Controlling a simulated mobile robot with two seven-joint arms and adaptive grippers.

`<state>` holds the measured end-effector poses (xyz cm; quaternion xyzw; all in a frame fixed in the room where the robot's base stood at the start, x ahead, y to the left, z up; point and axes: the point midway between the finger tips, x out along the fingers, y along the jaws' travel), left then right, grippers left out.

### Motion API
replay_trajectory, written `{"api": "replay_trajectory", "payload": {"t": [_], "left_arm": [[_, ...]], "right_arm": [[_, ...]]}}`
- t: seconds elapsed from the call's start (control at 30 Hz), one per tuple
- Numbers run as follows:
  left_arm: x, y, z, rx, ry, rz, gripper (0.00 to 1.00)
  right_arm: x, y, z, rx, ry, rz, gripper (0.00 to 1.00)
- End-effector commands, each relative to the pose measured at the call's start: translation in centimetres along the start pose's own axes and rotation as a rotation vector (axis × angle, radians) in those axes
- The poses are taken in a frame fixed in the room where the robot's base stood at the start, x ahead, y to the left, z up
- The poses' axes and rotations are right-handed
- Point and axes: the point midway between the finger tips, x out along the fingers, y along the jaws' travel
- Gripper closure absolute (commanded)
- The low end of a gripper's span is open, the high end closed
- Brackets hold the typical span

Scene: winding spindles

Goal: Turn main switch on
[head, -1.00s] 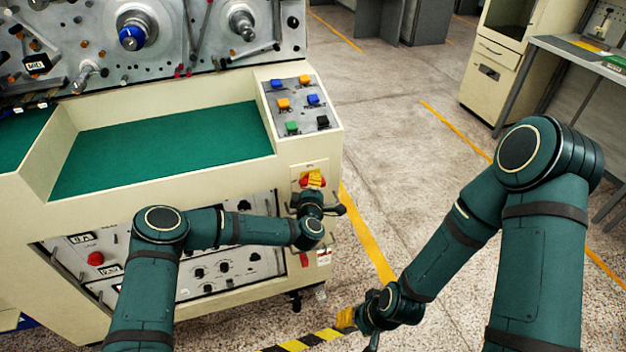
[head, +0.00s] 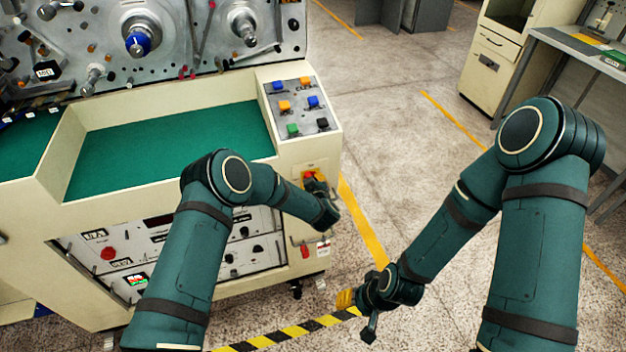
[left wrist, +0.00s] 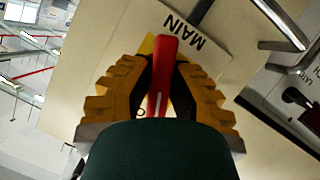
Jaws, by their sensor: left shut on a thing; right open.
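The main switch is a red handle on a yellow plate under a "MAIN" label. It sits on the cream machine's front, below the button panel; in the head view the red handle (head: 308,175) is partly covered by my gripper. In the left wrist view the red handle (left wrist: 162,75) stands nearly upright in the picture between the yellow fingers. My left gripper (head: 316,179) is shut on this handle; its fingers also show in the left wrist view (left wrist: 160,90). My right gripper (head: 345,299) is open and empty, low over the floor, right of the machine.
A button panel (head: 299,105) with several coloured buttons lies above the switch. A green work surface (head: 170,145) is to its left. Open floor (head: 390,130) lies to the right, with a cream cabinet (head: 490,70) beyond.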

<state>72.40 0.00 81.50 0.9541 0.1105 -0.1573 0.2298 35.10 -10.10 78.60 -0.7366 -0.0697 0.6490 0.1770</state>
Motion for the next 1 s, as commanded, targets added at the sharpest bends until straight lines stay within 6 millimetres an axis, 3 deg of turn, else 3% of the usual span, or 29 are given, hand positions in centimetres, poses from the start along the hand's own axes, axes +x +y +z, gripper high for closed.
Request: {"api": "replay_trajectory", "payload": {"t": [0.5,1.0], "left_arm": [[0.12,0.26,-0.49,0.328,0.012,-0.134,1.0],[0.16,0.14,-0.49,0.398,0.011,-0.164,1.0]], "right_arm": [[-0.53,-0.2,-0.28,0.002,0.006,0.001,0.53],[-0.56,-0.22,-0.3,0.002,0.006,0.001,0.53]]}}
